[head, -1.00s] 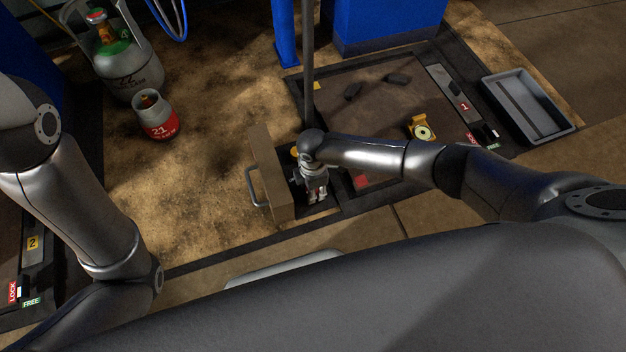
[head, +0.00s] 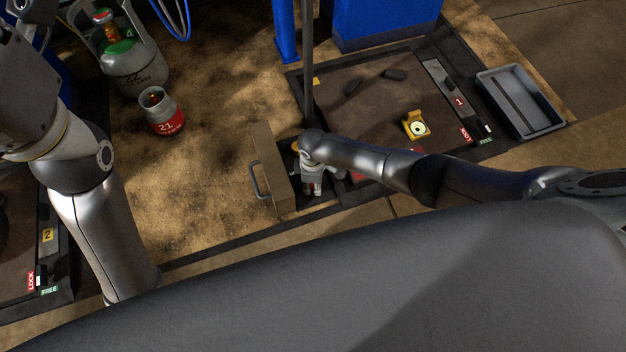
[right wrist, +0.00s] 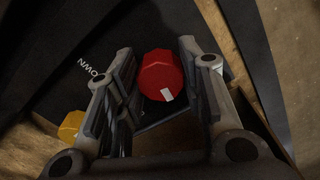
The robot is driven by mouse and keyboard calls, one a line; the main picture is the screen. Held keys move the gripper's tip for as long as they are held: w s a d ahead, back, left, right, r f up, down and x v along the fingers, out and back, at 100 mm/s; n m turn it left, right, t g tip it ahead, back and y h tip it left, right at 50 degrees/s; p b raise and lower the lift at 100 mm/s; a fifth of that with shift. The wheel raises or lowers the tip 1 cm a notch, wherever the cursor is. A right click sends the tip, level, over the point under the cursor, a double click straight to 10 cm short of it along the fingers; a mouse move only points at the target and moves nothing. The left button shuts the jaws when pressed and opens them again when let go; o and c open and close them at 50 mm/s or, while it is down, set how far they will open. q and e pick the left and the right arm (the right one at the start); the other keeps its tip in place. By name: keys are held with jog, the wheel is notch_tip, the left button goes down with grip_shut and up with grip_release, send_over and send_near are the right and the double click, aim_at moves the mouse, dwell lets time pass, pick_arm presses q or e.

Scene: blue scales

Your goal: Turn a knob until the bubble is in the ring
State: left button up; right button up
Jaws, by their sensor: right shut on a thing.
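A red knob (right wrist: 162,76) with a small white mark sits between the fingers of my right gripper (right wrist: 156,56) in the right wrist view. The gripper is shut on it. A yellow knob (right wrist: 71,127) lies to the left, outside the fingers. In the head view my right gripper (head: 312,187) points down beside the open tan panel, and its wrist hides the red knob. A yellow level (head: 416,124) with a pale round face sits on the dark platform (head: 375,115); its bubble and ring are too small to read. My left gripper is out of view.
A tan panel with a handle (head: 266,175) stands left of my right gripper. A thin dark post (head: 307,70) rises behind it. A grey tray (head: 520,105) lies at the right.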

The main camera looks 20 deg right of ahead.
jog(key=shift+s, duration=0.1)
jog(key=o, duration=1)
jog(key=shift+o, duration=0.2)
notch_tip(320, 180, up, 12)
dwell(0.6)
